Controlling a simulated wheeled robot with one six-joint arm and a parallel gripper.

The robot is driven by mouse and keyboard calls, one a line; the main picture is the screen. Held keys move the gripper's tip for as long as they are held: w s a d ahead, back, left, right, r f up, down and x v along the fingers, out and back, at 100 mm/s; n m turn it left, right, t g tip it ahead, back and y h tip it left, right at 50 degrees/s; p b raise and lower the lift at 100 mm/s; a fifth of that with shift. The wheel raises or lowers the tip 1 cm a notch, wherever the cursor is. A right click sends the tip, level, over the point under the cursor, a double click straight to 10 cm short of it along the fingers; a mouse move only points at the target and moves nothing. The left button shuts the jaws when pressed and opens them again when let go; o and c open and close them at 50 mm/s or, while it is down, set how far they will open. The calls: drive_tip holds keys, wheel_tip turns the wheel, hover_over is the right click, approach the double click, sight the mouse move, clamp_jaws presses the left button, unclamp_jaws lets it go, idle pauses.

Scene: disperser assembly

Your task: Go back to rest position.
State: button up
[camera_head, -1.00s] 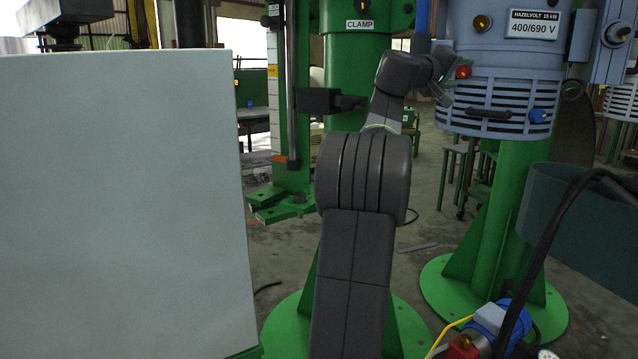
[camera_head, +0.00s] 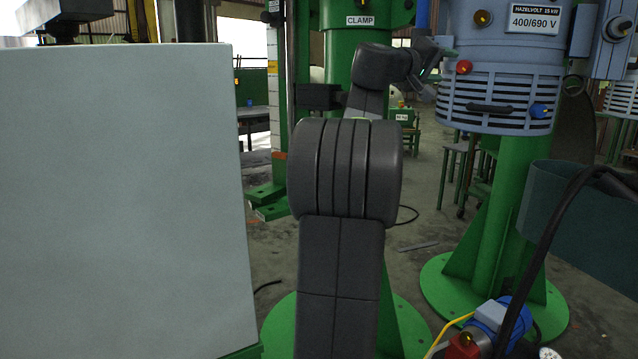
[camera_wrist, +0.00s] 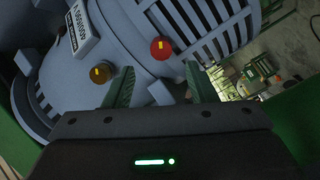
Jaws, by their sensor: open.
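My gripper (camera_head: 437,62) is at the end of my raised arm, just left of the blue-grey motor housing (camera_head: 512,60). In the wrist view its two green fingers (camera_wrist: 160,88) stand apart with nothing held between them. A red button (camera_wrist: 161,48) and an amber button (camera_wrist: 101,72) on the housing show ahead of the fingers. The red button also shows in the head view (camera_head: 463,67), close to the gripper. From these views I cannot tell the exact gap between fingers and housing.
A large pale panel (camera_head: 120,200) fills the left. The green column marked CLAMP (camera_head: 355,45) stands behind my arm. A black cable (camera_head: 545,240), a blue connector (camera_head: 510,315) and a teal bin (camera_head: 580,215) are at the lower right. Open floor shows between.

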sight(463, 66)
drive_tip(key=p+x, duration=0.1)
drive_tip(key=x, duration=0.7)
drive_tip(key=shift+r+n+p, duration=0.15)
drive_tip(key=shift+n+p, duration=0.45)
drive_tip(key=shift+p, duration=0.3)
drive_tip(key=shift+s+a+r+n+p, duration=0.1)
drive_tip(key=shift+s+r+n+p, duration=0.05)
drive_tip(key=shift+n+p, duration=1.55)
drive_tip(key=shift+n, duration=0.4)
drive_tip(key=n+p, duration=0.4)
drive_tip(key=p, duration=0.1)
drive_tip(key=shift+n, duration=0.4)
drive_tip(key=n+p, duration=0.3)
drive_tip(key=p, duration=0.2)
drive_tip(key=shift+n, duration=0.4)
drive_tip(key=n+p, duration=0.4)
drive_tip(key=p, duration=0.2)
drive_tip(key=shift+r+p, duration=0.1)
drive_tip(key=shift+p, duration=0.3)
drive_tip(key=shift+n+p, duration=0.7)
drive_tip(key=shift+p, duration=0.8)
